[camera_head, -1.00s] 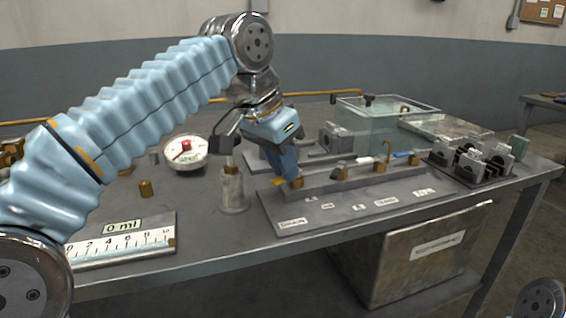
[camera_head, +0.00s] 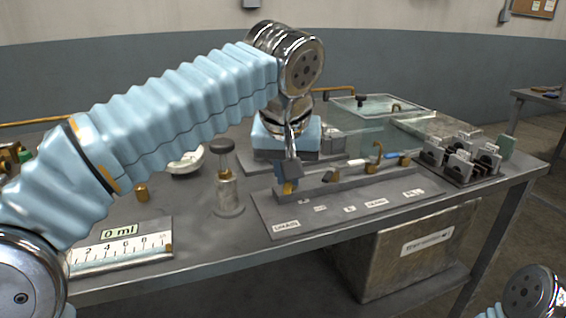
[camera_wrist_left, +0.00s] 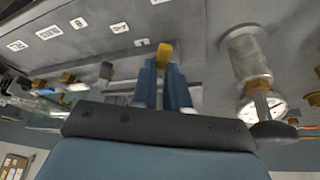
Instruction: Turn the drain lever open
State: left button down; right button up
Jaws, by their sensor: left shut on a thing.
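The drain lever (camera_head: 289,188) is a small brass-yellow piece at the left end of the valve rail, behind the label reading DRAIN (camera_head: 286,226). My left gripper (camera_head: 287,180) reaches down over it. In the left wrist view, its two blue fingers (camera_wrist_left: 165,85) are closed about the lever, whose yellow end (camera_wrist_left: 165,52) shows between the tips. The fingers hide most of the lever, so its exact angle is hard to tell. My right gripper is not in view.
Several other valves, one a brass handle (camera_head: 376,153), line the rail (camera_head: 345,182) to the right. A clear tank (camera_head: 355,130) stands behind. A scale reading 0 ml (camera_head: 120,245) lies at front left.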

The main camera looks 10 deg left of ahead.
pick_arm(q)
jog(key=n, duration=0.1)
jog(key=d+n+y+p, duration=0.1)
jog(key=shift+w+r+n, duration=0.1)
jog(key=shift+n, duration=0.2)
jog(key=shift+w+d+n+g+y+p, duration=0.1)
jog(key=shift+d+n+g+y+p, duration=0.15)
jog(key=shift+n, duration=0.45)
jog(key=shift+w+n+g+y+p, duration=0.15)
jog(key=shift+n+y+p, duration=0.15)
jog(key=shift+n, duration=0.4)
jog(key=c, duration=1.1)
grip_release()
